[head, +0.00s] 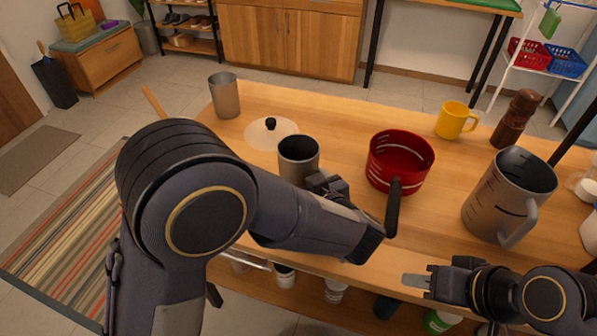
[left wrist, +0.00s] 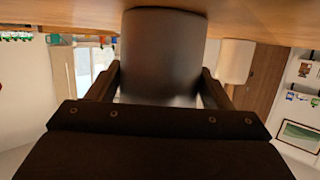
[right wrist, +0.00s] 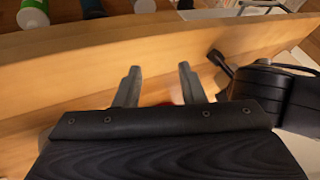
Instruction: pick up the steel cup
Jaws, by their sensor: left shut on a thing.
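A grey steel cup (head: 298,160) stands upright near the table's front edge in the head view. My left gripper (head: 322,184) is shut on this cup from the front. In the left wrist view the cup (left wrist: 163,50) fills the space between the two fingers. I cannot tell whether its base is on the table or slightly lifted. A second, similar steel cup (head: 225,97) stands at the table's back left. My right gripper (head: 416,281) is empty by the front edge; its fingers (right wrist: 159,85) are apart in the right wrist view.
A red pot (head: 384,182) stands right of the held cup, its dark handle pointing forward beside my left gripper. A lid (head: 258,134) lies behind the cup. A large steel pitcher (head: 495,205), yellow mug (head: 452,121) and pepper mill (head: 517,118) stand at right.

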